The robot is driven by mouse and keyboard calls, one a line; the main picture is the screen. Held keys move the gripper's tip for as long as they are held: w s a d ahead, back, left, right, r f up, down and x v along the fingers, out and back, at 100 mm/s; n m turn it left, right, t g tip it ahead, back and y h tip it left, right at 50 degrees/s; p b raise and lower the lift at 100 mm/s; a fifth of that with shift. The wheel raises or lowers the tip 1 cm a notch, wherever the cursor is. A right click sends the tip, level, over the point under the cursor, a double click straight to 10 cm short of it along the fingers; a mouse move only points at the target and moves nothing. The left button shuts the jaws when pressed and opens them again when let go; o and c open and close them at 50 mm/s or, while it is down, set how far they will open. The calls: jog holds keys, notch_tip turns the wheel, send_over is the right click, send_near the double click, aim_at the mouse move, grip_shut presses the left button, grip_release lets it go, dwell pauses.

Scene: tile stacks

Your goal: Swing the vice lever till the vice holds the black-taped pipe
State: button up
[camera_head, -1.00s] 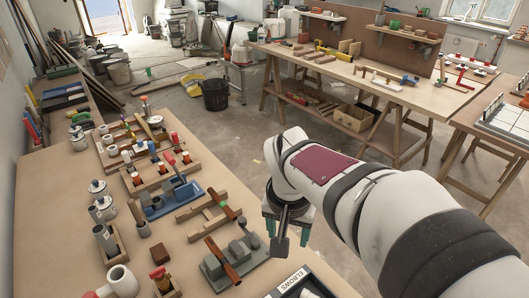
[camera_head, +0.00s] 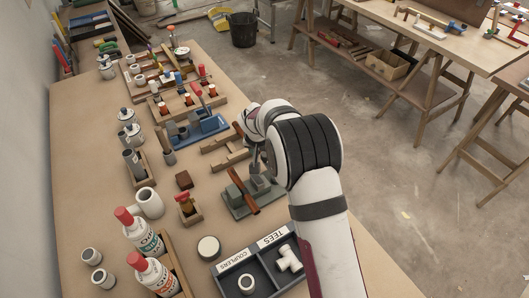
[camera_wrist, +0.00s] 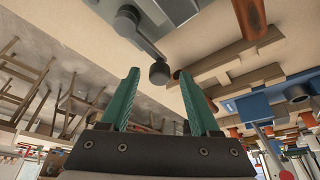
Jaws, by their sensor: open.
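The grey vice (camera_head: 262,183) stands on a flat base near the table's right edge. A copper-brown pipe (camera_head: 241,196) lies slantwise across it; I cannot make out black tape. In the wrist view the vice's lever (camera_wrist: 150,45) is a grey bar ending in a dark round knob (camera_wrist: 159,74). My gripper (camera_wrist: 159,76) has two teal fingers, open and apart, with the knob showing between their tips. I cannot tell whether they touch it. In the head view my arm mostly hides the gripper and lever.
A blue vice (camera_head: 205,128) and a wooden holder with a brown pipe (camera_head: 238,131) stand beyond the grey vice. A compartment tray (camera_head: 270,270) of fittings lies nearer.

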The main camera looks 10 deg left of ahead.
jog(key=shift+f, duration=0.15)
grip_shut()
dwell(1.4)
